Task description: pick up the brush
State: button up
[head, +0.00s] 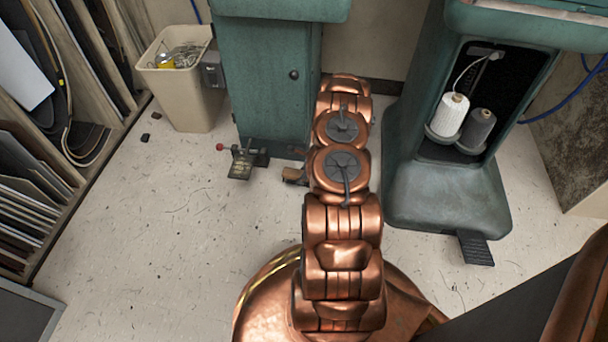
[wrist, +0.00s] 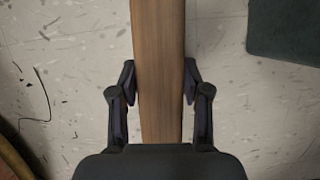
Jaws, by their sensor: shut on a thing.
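The brush (wrist: 159,35) shows in the wrist view as a long brown wooden piece running from the top edge down to my gripper's palm. My gripper (wrist: 161,82) is shut on it, with one dark finger against each side. The bristles are not visible in this view. In the head view my copper arm hides the gripper. A small brown wooden end (head: 293,175) sticks out left of the arm there, and it looks like part of the brush.
A green cabinet (head: 265,85) with a foot pedal (head: 243,162) stands behind the arm. A green machine stand (head: 440,195) holding thread spools is to the right. A beige bin (head: 190,95) and racks (head: 35,190) stand left. Floor at left centre is mostly clear.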

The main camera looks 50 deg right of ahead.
jog(key=s+a, duration=0.1)
jog(key=a, duration=0.4)
jog(key=s+a+p, duration=0.1)
jog(key=a, duration=0.3)
jog(key=s+a+r+p, duration=0.1)
jog(key=a, duration=0.4)
jog(key=shift+s+a+r, duration=0.1)
jog(key=shift+s+a, duration=0.2)
jog(key=shift+a, duration=0.05)
jog(key=o, duration=0.6)
jog(key=c, duration=0.4)
